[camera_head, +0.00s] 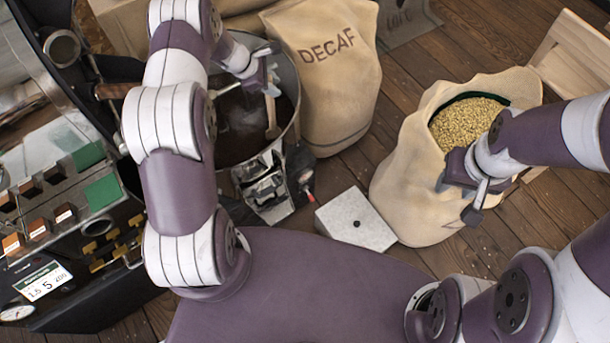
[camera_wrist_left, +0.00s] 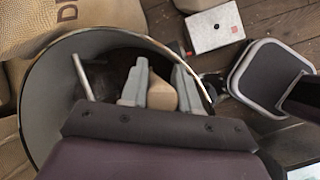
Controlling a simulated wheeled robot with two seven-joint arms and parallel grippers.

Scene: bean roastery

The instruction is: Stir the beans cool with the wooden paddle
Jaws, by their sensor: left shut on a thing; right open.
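The round metal cooling bin (camera_head: 289,72) stands at upper centre in the head view, with dark beans (camera_head: 236,128) inside, partly hidden by my left arm. Its curved wall (camera_wrist_left: 45,90) also shows in the left wrist view. My left gripper (camera_head: 268,88) is over the bin, shut on the wooden paddle (camera_head: 271,120), which points down into the bin. In the left wrist view the paddle (camera_wrist_left: 162,94) sits between the fingers; its lower end is hard to make out. My right gripper (camera_head: 478,198) is open and empty, in front of the open bean sack.
The open sack (camera_head: 405,190) holds pale beans (camera_head: 465,122) at right. A closed DECAF sack (camera_head: 335,85) stands right beside the bin. A pale box (camera_head: 356,220) lies on the wooden floor. The roaster's control panel (camera_head: 60,200) is at left.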

